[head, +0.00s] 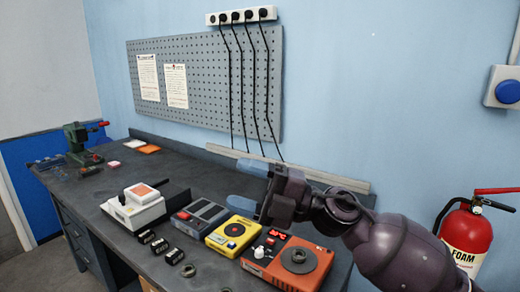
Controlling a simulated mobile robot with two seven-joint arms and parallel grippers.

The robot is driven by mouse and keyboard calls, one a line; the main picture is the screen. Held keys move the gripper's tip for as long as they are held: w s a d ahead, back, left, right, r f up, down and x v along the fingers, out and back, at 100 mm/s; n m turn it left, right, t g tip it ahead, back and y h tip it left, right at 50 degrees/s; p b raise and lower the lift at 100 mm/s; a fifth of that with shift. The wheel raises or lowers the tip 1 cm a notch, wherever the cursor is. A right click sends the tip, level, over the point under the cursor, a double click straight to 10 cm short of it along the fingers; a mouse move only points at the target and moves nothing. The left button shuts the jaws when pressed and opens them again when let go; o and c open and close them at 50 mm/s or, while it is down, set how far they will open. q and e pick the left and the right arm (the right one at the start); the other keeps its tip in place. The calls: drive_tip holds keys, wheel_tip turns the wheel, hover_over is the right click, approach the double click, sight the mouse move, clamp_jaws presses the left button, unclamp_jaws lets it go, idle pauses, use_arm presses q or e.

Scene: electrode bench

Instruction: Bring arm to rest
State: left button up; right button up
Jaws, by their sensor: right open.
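My right arm comes in from the right edge of the head view. My right gripper (238,184) is open, with its two blue-grey fingers apart and nothing seen between them. It points left and shows above the back part of the dark bench (185,168), in front of the pale blue wall. I cannot tell its exact height above the bench. My left gripper is not in view.
On the bench stand an orange device (317,271) with a round dark plate, a yellow device (223,247), a grey device (190,230) and a white device (148,214). A red extinguisher (464,245) stands at right.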

drive_tip(key=w+d+f+m+t+h, duration=0.6)
drive_tip(key=d+f+m+t, duration=0.3)
drive_tip(key=m+t, duration=0.6)
drive_tip(key=s+d+f+m+t+h, duration=0.1)
drive_tip(key=d+f+m+t+h, duration=0.1)
drive_tip(key=d+f+m+h, duration=0.95)
drive_tip(key=s+d+f+m+g+h, duration=0.2)
drive_tip(key=s+d+f, duration=0.3)
drive_tip(key=s+f, duration=0.7)
drive_tip(key=s+d+f+m+g+h, duration=0.2)
drive_tip(key=s+d+f+m+g, duration=0.2)
drive_tip(key=s+f, duration=0.9)
drive_tip(key=shift+s+d+f+m+g, duration=0.3)
drive_tip(key=shift+d+f+m+g, duration=0.15)
drive_tip(key=shift+f, duration=0.4)
drive_tip(key=shift+a, duration=0.1)
